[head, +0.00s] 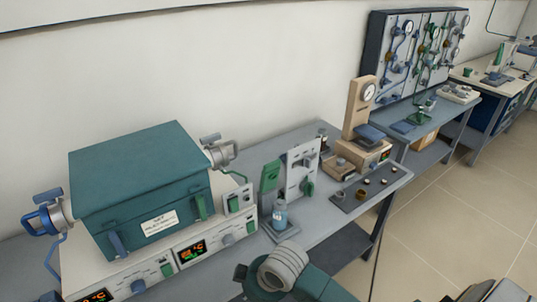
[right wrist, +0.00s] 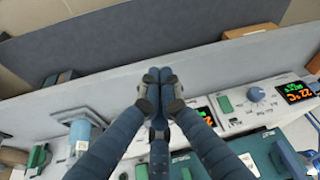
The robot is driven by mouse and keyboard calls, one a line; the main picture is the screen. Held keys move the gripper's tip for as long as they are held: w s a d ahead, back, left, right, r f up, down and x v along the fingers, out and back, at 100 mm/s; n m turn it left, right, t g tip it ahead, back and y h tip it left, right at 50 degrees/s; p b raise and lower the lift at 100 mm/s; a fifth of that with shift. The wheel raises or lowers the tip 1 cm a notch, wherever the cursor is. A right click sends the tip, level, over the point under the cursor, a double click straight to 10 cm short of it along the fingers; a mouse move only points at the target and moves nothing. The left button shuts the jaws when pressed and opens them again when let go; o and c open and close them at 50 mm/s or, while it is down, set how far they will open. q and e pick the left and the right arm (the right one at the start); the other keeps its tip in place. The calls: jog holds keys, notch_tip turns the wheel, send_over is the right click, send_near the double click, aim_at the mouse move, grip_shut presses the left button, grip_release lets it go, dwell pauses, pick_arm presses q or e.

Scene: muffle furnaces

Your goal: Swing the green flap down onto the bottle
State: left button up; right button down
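The green flap (head: 270,176) stands raised behind the bottle (head: 281,212), apart from it, in the head view. The bottle is clear blue with a pale cap, upright on a small dark base (head: 282,229). A pale blue, bottle-like shape shows left of my fingers in the right wrist view (right wrist: 79,134). My right gripper (right wrist: 158,76) has its two dark blue fingertips together, with nothing visible between them. It covers part of the bench and front panel there. I cannot clearly make out the flap in the right wrist view. My left gripper is not in view.
A teal furnace (head: 140,185) on a white control unit (head: 215,240) stands left of the bottle. A white panel with a green knob (head: 302,170) stands close right. A beige gauge device (head: 360,110) is farther right.

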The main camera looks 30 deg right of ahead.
jog(key=w+d+r, duration=0.2)
jog(key=w+r, duration=0.1)
jog(key=w, duration=0.3)
jog(key=w+d+r, duration=0.2)
jog(key=w, duration=0.3)
notch_tip(320, 180, up, 23)
jog(key=m+t+h, duration=0.1)
jog(key=m+t, duration=0.1)
jog(key=m, duration=0.1)
send_over(270, 176)
jog(key=shift+m, duration=0.3)
jog(key=w+f+p, duration=0.1)
jog(key=f, duration=0.2)
jog(key=w+f+p, duration=0.1)
jog(key=f+p, duration=0.3)
jog(key=f, duration=0.1)
jog(key=shift+w+d+f, duration=0.3)
jog(key=shift+w, duration=0.1)
jog(key=shift+s+f+p, duration=0.15)
jog(key=shift+s+p, duration=0.3)
jog(key=shift+s, duration=0.05)
jog(key=shift+f, duration=0.1)
